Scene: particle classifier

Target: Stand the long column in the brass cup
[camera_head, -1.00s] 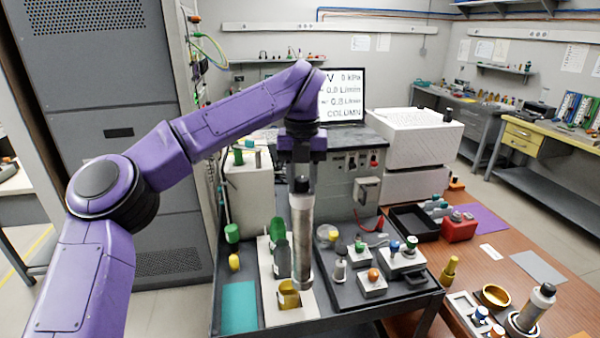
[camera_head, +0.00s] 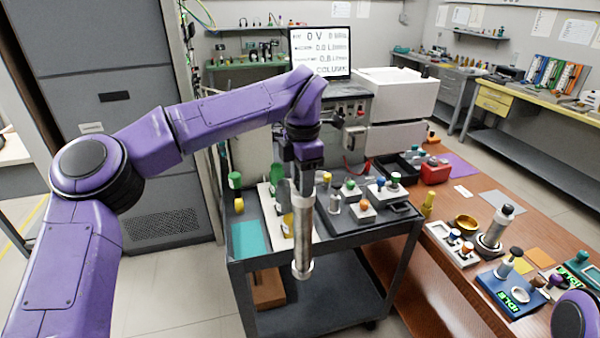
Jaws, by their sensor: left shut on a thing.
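My left gripper (camera_head: 303,180) is shut on the long column (camera_head: 303,235), a silver-grey cylinder with a pale lower end. The column hangs close to upright, and its lower end shows against the cart's front side and lower shelf. A yellow brass-coloured cup (camera_head: 287,226) stands on the white strip on the cart, partly hidden behind the column; the two appear apart. A wider brass-coloured bowl (camera_head: 466,221) sits on the wooden bench at right. I cannot tell which of these is the brass cup. My right gripper is not in view.
The dark cart (camera_head: 340,228) holds a teal mat (camera_head: 246,238), green-capped bottles and small blocks with coloured knobs. The wooden bench (camera_head: 420,275) carries a silver cylinder on a round base (camera_head: 495,228) and a blue device (camera_head: 507,290).

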